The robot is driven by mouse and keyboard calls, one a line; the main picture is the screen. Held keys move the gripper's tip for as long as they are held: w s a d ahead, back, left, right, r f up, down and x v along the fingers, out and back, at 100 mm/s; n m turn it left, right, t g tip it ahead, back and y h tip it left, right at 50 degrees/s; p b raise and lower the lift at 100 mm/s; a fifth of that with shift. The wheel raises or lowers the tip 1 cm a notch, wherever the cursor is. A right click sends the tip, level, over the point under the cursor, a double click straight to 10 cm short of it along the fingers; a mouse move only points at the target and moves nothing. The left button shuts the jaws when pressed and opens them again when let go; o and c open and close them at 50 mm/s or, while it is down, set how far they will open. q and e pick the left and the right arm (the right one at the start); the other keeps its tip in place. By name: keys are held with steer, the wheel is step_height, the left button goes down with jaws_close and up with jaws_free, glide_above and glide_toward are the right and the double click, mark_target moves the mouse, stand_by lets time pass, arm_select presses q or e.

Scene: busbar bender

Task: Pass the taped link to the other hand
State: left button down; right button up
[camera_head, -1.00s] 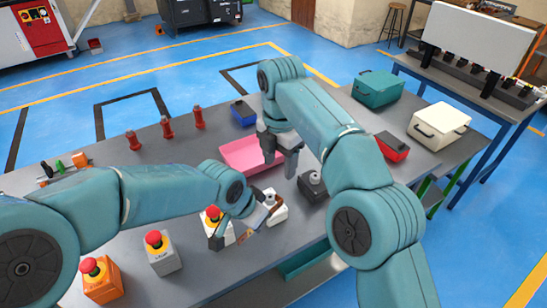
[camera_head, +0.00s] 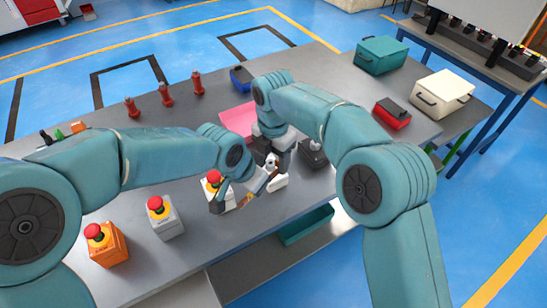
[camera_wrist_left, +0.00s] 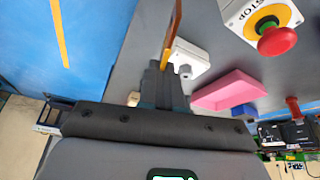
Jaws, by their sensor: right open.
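The taped link (camera_head: 244,201) is a thin copper-coloured strip. My left gripper (camera_head: 258,187) is shut on it and holds it slanted above the grey table. In the left wrist view, the link (camera_wrist_left: 173,35) stands out beyond the closed fingers (camera_wrist_left: 165,85). My right gripper (camera_head: 273,160) is open, with fingers pointing down, close to the far end of the link. The left wrist hides part of the link, and I cannot tell whether the right fingers touch it.
A white block with a grey knob (camera_head: 280,182) stands just under the grippers. A pink tray (camera_head: 238,118) and a dark block (camera_head: 313,154) are close by. Stop-button boxes in grey (camera_head: 167,224) and orange (camera_head: 107,250) stand at the front left. Red posts (camera_head: 166,95) line the back.

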steer(key=shift+f, duration=0.15)
jaws_close()
arm_select(q)
steer(key=c, duration=1.2)
jaws_free()
steer(key=v, duration=1.2)
steer(key=shift+d, duration=0.15)
